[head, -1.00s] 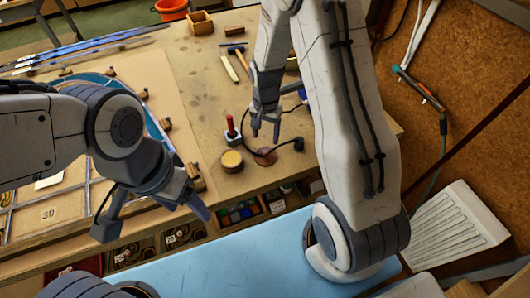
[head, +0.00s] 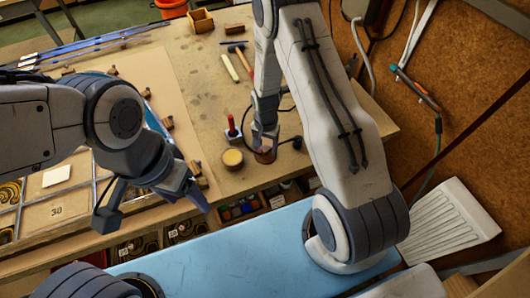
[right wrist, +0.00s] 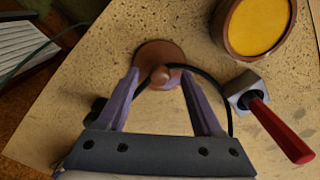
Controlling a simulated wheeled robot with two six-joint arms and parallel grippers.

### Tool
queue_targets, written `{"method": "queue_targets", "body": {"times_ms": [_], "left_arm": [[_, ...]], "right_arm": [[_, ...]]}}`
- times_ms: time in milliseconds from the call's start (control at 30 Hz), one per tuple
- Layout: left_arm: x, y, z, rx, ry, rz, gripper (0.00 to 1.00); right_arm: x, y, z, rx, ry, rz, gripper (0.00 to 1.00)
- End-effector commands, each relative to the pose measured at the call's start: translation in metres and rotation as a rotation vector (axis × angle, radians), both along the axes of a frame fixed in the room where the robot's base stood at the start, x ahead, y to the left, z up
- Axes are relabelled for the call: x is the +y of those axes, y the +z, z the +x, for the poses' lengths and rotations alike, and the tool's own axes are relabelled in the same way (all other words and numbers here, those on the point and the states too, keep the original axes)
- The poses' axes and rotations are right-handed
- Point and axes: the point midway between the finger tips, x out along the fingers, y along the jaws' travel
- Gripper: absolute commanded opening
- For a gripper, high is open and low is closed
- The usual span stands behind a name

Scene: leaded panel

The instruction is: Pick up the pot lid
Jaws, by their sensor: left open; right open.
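The pot lid (head: 266,156) is a small brown disc lying on the workbench; the right wrist view shows its round knob (right wrist: 161,76). My right gripper (head: 265,142) is open over the lid. In the right wrist view its fingertips (right wrist: 160,78) lie on either side of the knob, with gaps between; I cannot tell whether they touch the lid. A round wooden pot with a yellow filling (head: 233,158) stands left of the lid, also seen in the right wrist view (right wrist: 256,27). My left gripper (head: 153,206) is open and empty near the bench's front edge.
A red-handled tool in a metal block (head: 232,131) stands close to the pot. A dark cable (right wrist: 213,88) curves around the lid area. A hammer (head: 235,45) and wooden strips lie farther back. The leaded panel (head: 75,195) is at left.

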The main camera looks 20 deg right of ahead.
Motion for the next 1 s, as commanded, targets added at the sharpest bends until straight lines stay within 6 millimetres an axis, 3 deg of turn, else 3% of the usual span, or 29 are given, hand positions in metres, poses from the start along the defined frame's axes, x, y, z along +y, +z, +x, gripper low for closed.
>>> {"method": "queue_targets", "body": {"times_ms": [33, 67, 200, 233, 733, 967, 1000], "left_arm": [[0.0, 0.0, 0.0, 0.0, 0.0, 0.0, 0.7], [0.0, 0.0, 0.0, 0.0, 0.0, 0.0, 0.7], [0.0, 0.0, 0.0, 0.0, 0.0, 0.0, 0.7], [0.0, 0.0, 0.0, 0.0, 0.0, 0.0, 0.7], [0.0, -0.006, 0.0, 0.0, 0.001, 0.0, 0.7], [0.0, -0.024, 0.0, 0.0, 0.003, 0.0, 0.7], [0.0, -0.028, 0.0, 0.0, 0.004, 0.0, 0.7]], "right_arm": [[0.0, 0.0, 0.0, 0.0, 0.0, 0.0, 0.68], [0.0, 0.0, 0.0, 0.0, 0.0, 0.0, 0.6], [0.0, 0.0, 0.0, 0.0, 0.0, 0.0, 0.06], [0.0, 0.0, 0.0, 0.0, 0.0, 0.0, 0.0], [0.0, 0.008, 0.001, -0.001, 0.0, 0.0, 0.0], [0.0, 0.039, 0.002, -0.008, 0.0, 0.0, 0.0], [-0.006, 0.044, -0.008, -0.003, -0.004, 0.0, 0.0]]}}
